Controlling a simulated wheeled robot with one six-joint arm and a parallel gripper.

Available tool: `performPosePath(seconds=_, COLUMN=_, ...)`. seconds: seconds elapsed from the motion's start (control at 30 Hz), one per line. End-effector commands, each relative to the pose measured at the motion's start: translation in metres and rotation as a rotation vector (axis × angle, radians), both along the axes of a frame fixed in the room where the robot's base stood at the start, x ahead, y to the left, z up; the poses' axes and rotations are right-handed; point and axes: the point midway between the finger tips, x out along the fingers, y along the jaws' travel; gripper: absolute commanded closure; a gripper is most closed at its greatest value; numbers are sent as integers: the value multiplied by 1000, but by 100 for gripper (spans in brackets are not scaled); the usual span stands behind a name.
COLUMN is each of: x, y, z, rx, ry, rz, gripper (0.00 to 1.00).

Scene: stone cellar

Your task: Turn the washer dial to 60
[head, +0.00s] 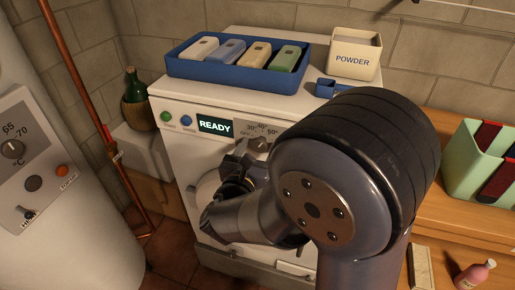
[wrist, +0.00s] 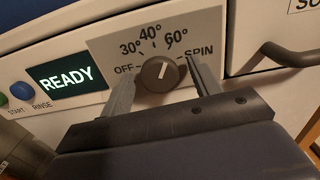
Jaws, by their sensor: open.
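The washer dial (wrist: 158,75) is a round dark grey knob on a grey panel marked OFF, 30°, 40°, 60° and SPIN. Its pale mark points up and slightly right, between 40° and 60° and seemingly nearer 60°. The dial (head: 258,145) is small in the head view. My gripper (wrist: 161,70) is open, with one finger on each side of the dial. A gap shows beside each finger, and I see no clear contact. In the head view my gripper (head: 241,160) is in front of the washer (head: 180,147), partly hidden by my arm.
The display (head: 215,126) reads READY, beside a blue button (head: 187,121) and a green button (head: 166,117). A blue tray (head: 222,76) of several soap-like blocks and a powder box (head: 354,55) stand on top. A drawer handle (wrist: 290,57) juts out right of the dial.

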Motion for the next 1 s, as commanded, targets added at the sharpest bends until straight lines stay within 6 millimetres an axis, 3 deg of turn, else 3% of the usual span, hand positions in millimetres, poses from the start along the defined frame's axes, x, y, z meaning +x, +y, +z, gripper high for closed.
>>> performPosePath(seconds=0.13, x=0, y=0, z=0, rx=0, ry=0, rz=0, gripper=41)
performPosePath(seconds=0.67, x=0, y=0, z=0, rx=1, ry=0, rz=0, gripper=84)
performPosePath(seconds=1.0, x=0, y=0, z=-4, rx=85, ry=-32, rz=-1, gripper=85)
